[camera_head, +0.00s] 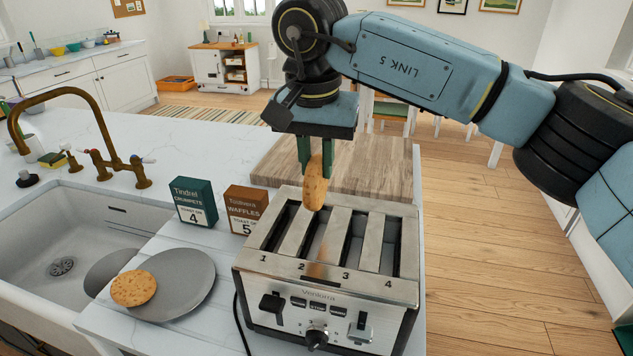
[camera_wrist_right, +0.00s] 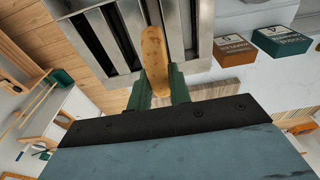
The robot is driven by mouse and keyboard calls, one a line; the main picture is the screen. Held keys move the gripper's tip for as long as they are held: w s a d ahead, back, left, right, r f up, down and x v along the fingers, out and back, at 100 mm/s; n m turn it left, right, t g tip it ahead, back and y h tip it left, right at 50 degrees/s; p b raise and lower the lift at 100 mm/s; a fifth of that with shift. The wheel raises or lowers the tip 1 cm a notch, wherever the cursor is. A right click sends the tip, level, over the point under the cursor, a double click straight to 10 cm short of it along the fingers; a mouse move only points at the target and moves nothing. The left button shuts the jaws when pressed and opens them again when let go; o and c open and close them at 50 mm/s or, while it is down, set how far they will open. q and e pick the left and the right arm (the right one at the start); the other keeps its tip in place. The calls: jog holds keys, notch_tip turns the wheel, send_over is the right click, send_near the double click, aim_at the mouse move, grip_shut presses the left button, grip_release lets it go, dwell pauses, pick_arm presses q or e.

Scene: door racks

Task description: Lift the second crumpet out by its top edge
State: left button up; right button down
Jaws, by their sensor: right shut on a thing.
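My right gripper (camera_head: 316,160) is shut on a golden-brown crumpet (camera_head: 315,184) by its top edge. The crumpet hangs upright, edge-on, above the toaster's slots; the wrist view also shows it (camera_wrist_right: 155,55) between the green fingers (camera_wrist_right: 158,88). The metal toaster (camera_head: 325,305) has slots numbered 1 to 4, and the crumpet is over the left-middle ones. I cannot tell whether its lower edge fully clears the slot. Another crumpet (camera_head: 133,288) lies flat on the grey plate (camera_head: 187,290) at the left. My left gripper is not in view.
A green crumpet box (camera_head: 194,202) and a brown waffle box (camera_head: 245,209) stand behind and left of the toaster. A wooden board (camera_head: 380,175) lies behind it. The sink (camera_head: 60,240) and brass tap (camera_head: 110,160) are at the left.

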jog(key=shift+r+p, duration=3.9)
jog(key=shift+r, duration=0.95)
